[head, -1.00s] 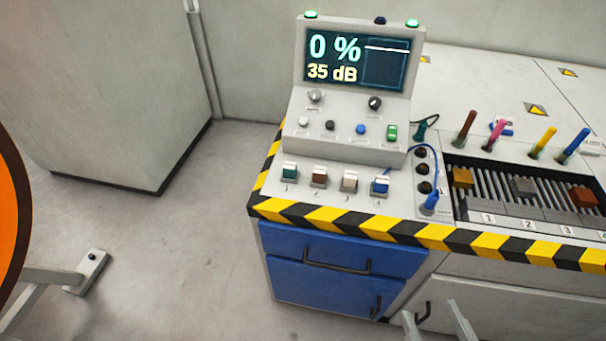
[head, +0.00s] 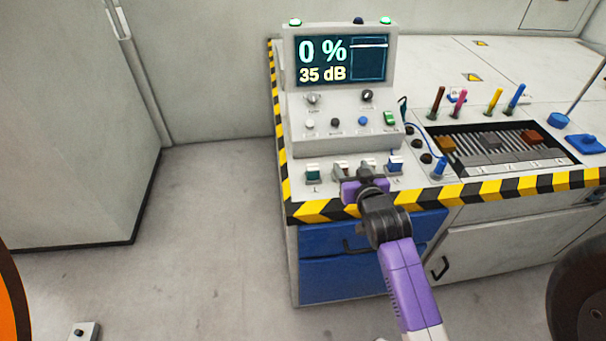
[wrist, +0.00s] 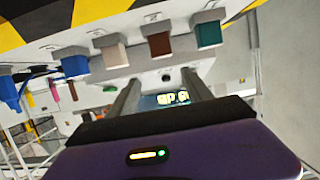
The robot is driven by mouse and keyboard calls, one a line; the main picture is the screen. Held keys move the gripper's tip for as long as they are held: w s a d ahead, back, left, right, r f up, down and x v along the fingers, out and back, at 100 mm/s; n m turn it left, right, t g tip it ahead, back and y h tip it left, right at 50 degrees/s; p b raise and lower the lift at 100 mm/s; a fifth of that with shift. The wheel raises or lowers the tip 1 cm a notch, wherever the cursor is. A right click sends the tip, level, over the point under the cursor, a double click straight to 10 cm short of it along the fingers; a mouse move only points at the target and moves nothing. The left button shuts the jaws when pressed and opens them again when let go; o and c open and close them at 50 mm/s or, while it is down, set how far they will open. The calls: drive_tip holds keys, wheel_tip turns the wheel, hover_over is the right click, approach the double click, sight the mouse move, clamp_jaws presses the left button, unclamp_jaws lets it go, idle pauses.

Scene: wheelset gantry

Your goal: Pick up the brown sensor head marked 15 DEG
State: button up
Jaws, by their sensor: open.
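A brown block (wrist: 158,45), the sensor head as I take it, sits in the front row of the console between a teal block (wrist: 208,35) and a whitish block (wrist: 113,50). Its marking cannot be read. My gripper (wrist: 161,78) is open and empty; its fingers point toward the row, with the brown block beyond the gap between them, apart from it. In the head view, my gripper (head: 362,178) is at the console's front edge and partly covers the brown and whitish blocks. The teal block (head: 312,172) and blue block (head: 395,163) stay visible there.
The console screen (head: 335,60) stands behind the row. To the right are upright coloured probes (head: 494,101) and a ribbed tray (head: 470,150) with several small blocks. A striped edge (head: 325,212) and blue drawers (head: 325,275) lie in front.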

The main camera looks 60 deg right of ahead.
sight(343, 169)
drive_tip(key=shift+a+f, duration=0.35)
drive_tip(key=shift+f, duration=0.45)
drive_tip(key=shift+a+f+y, duration=0.1)
drive_tip(key=shift+f+y, duration=0.2)
drive_tip(key=shift+f+g, duration=0.2)
drive_tip(key=shift+g, duration=0.1)
drive_tip(key=x, duration=0.7)
drive_tip(key=shift+w+f, duration=0.1)
drive_tip(key=shift+w, duration=0.2)
clamp_jaws()
